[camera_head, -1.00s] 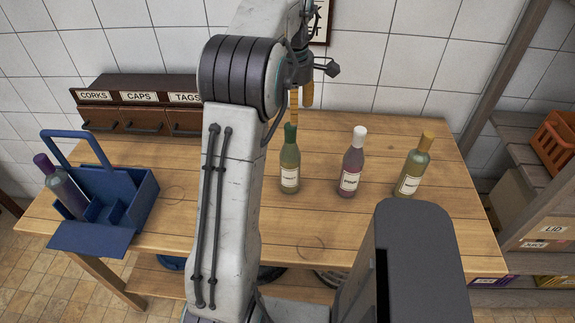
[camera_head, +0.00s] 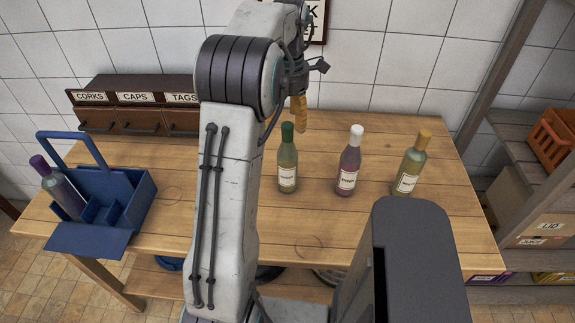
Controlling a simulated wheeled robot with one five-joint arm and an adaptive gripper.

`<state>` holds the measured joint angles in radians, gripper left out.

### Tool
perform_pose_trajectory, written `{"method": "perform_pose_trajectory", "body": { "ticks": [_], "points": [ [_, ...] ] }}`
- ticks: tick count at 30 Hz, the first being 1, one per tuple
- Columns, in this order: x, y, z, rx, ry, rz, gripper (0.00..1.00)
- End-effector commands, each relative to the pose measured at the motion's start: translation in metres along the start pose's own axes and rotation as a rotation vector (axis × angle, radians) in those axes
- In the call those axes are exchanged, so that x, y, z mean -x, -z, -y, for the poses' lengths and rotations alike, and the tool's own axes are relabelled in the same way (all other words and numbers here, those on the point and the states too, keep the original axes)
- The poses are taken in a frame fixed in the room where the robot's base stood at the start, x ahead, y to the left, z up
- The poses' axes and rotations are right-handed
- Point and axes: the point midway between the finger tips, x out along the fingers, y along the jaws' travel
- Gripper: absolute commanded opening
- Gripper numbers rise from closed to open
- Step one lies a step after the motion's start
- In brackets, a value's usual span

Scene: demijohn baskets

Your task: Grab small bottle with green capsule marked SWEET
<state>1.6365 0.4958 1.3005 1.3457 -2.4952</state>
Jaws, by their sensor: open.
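The small bottle with the green capsule (camera_head: 288,160) stands upright on the wooden table, just right of my arm. Its white label is too small to read for sure. My gripper (camera_head: 298,110) shows only in part, as orange-brown fingers hanging beyond and just above the green capsule in the picture. It is open and holds nothing visible. My arm hides part of the gripper and the table behind it.
A white-capped bottle (camera_head: 348,165) and a yellow-capped bottle (camera_head: 411,165) stand to the right. A blue carrier (camera_head: 132,205) with a purple-capped bottle (camera_head: 62,190) is at the left. Drawers (camera_head: 137,121) marked CORKS, CAPS and TAGS stand at the back. A shelf (camera_head: 515,132) is at the right.

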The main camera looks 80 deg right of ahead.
Motion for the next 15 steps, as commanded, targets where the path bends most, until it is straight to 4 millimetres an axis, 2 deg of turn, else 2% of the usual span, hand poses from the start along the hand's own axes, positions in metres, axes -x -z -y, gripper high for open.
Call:
{"method": "perform_pose_trajectory", "body": {
  "ticks": [15],
  "points": [
    [-0.05, 0.001, -0.002, -0.002, 0.001, -0.001, 0.58]
  ]
}}
